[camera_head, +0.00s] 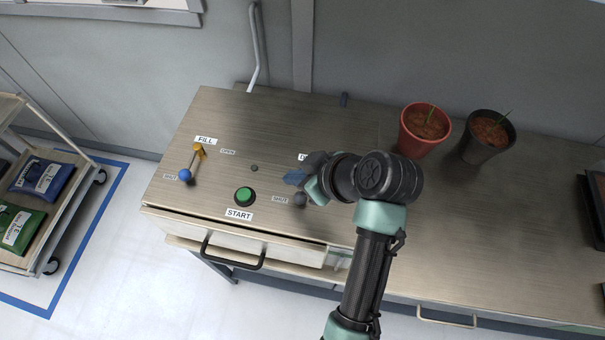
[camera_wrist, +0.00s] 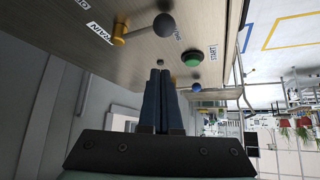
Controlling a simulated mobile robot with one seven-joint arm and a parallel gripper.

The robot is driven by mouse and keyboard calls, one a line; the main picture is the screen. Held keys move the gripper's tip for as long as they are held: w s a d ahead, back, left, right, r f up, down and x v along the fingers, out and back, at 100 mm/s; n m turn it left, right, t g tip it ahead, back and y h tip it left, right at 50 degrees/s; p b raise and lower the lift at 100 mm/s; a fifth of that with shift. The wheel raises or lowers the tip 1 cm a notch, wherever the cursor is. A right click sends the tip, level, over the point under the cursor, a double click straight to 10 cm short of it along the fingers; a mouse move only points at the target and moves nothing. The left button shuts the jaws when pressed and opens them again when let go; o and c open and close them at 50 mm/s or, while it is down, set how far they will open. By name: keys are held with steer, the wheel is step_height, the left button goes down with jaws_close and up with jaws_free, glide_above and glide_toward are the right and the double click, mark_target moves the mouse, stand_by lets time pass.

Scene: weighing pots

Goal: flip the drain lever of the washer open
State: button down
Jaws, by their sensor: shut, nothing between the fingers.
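The drain lever shows in the wrist view as a dark grey ball knob (camera_wrist: 164,25) on an arm from a yellow pivot (camera_wrist: 120,33), beside the DRAIN label (camera_wrist: 98,33). In the head view its knob (camera_head: 300,199) sits next to the SHUT label, and my gripper hides the pivot and most of the label. My gripper (camera_head: 292,178) is shut and empty, its blue fingers pointing left over the panel near the lever. In the wrist view the closed fingertips (camera_wrist: 160,72) are apart from the knob.
The fill lever (camera_head: 185,175) has a blue knob at its SHUT side. The green START button (camera_head: 244,195) lies between the levers. A red pot (camera_head: 424,130) and a black pot (camera_head: 487,136) stand at the back right.

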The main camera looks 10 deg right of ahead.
glide_above(293, 197)
steer(key=w+a, duration=0.2)
step_height(293, 197, down, 4)
steer(key=shift+f+p, duration=0.15)
steer(key=shift+p, duration=0.2)
steer(key=shift+s+d+f+p, duration=0.2)
steer(key=shift+s+d+p, duration=0.6)
steer(key=shift+s+d, duration=0.2)
steer(key=shift+s+d+f, duration=0.15)
steer(key=shift+s+d, duration=0.1)
steer(key=shift+d, duration=0.1)
